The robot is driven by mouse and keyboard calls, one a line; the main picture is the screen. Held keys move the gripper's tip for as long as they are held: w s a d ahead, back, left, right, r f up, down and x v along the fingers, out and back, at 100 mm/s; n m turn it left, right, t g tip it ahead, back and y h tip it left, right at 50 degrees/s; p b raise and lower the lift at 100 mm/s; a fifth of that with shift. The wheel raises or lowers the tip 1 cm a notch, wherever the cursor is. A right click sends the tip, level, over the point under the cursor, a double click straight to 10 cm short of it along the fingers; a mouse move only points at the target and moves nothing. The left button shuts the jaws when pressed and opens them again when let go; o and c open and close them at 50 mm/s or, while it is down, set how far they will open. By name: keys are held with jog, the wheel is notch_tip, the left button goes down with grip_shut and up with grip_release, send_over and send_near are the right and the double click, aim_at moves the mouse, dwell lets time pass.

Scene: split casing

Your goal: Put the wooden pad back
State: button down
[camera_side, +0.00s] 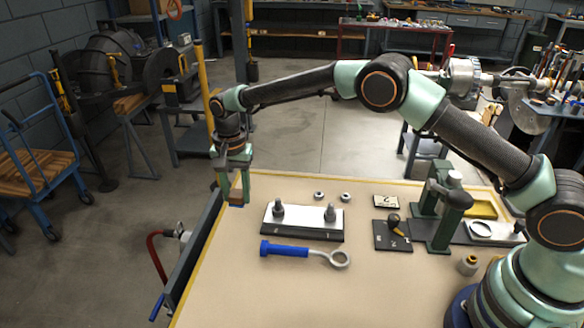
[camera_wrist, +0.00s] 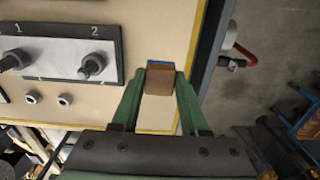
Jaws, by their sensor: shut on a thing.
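My gripper (camera_side: 236,190) is at the left edge of the table in the side view, pointing down. In the wrist view my gripper (camera_wrist: 160,78) is shut on the wooden pad (camera_wrist: 159,82), a small brown block held between the two green fingers. In the side view the pad (camera_side: 236,194) shows only in part between the fingers. A blue patch shows just beyond the pad in the wrist view. I cannot tell whether the pad touches the table.
A block with two bolts (camera_side: 303,222) stands to the right of my gripper, with two nuts (camera_side: 332,196) behind it. A green fixture (camera_side: 445,210) stands further right. The table's left edge (camera_side: 208,245) is close by.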

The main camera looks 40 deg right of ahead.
aim_at(240, 218)
jog(key=shift+f, duration=2.25)
jog(key=shift+f, duration=0.1)
jog(key=shift+c, duration=2.1)
grip_release()
